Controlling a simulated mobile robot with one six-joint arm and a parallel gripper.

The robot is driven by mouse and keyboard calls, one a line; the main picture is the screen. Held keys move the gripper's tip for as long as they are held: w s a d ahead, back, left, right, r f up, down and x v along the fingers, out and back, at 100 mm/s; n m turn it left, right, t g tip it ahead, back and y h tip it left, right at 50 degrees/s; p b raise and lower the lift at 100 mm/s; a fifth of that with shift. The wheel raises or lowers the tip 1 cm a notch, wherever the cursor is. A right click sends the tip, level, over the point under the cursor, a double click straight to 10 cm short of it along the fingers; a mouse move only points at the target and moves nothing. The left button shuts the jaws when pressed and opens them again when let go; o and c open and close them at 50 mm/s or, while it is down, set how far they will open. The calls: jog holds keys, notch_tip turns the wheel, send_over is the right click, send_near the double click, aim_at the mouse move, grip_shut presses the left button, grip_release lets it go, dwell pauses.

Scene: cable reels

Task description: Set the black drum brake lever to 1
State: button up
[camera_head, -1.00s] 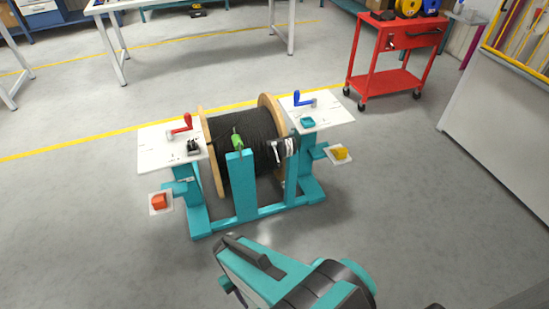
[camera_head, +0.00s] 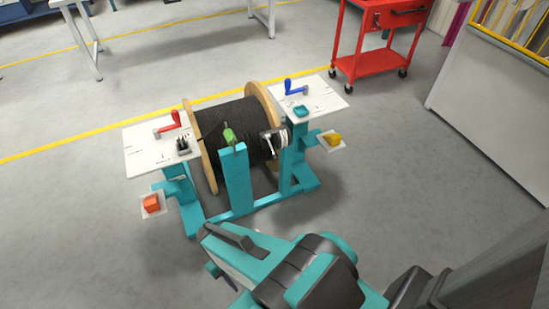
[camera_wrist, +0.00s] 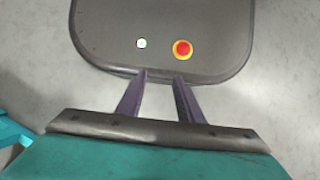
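A reel wound with black cable (camera_head: 222,122) sits between wooden flanges in a teal stand (camera_head: 236,182). A red lever (camera_head: 170,123) stands on the left white plate (camera_head: 150,152), and a blue lever (camera_head: 294,87) on the right white plate (camera_head: 326,97). A green handle (camera_head: 229,136) sits at the top of the front post. A dark and silver part (camera_head: 272,140) is by the right side of the reel. I cannot tell which is the brake lever, and its markings are too small to read. My gripper (camera_wrist: 161,74) is open and empty, apart from the stand.
A small black block (camera_head: 183,146) is on the left plate, and a teal tray (camera_head: 300,111) on the right. Orange (camera_head: 151,203) and yellow (camera_head: 333,139) blocks sit on side brackets. A red cart (camera_head: 372,62) stands behind right, a grey cabinet (camera_head: 490,105) at right. Floor around the stand is clear.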

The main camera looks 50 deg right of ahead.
jog(key=w+d+f+m+t+y+b, duration=0.1)
jog(key=w+d+m+t+y+b, duration=0.1)
jog(key=w+d+m+y+b, duration=0.3)
jog(key=w+f+m+t+y+b, duration=0.1)
jog(key=w+f+m+y, duration=0.15)
jog(key=w+m, duration=0.45)
jog(key=w+d+r+m+t+y+b, duration=0.3)
jog(key=w+d+m+t+b, duration=0.35)
jog(key=d, duration=0.65)
jog(key=s+d+r+m+t+h+b, duration=0.1)
jog(key=s+d+r+m+t, duration=0.1)
jog(key=d, duration=0.9)
jog(key=s+d+r+m+t+h+b, duration=0.1)
jog(key=d+r+m+t, duration=0.4)
jog(key=d, duration=0.6)
jog(key=s+d+r+m+t+h+b, duration=0.1)
jog(key=s+d+r+m+t+b, duration=0.2)
jog(key=d, duration=0.8)
jog(key=r+m+t, duration=0.1)
jog(key=m+t, duration=0.1)
jog(key=m, duration=0.1)
jog(key=shift+s+d+r, duration=0.15)
jog(key=shift+d+r, duration=0.05)
jog(key=shift+r, duration=0.05)
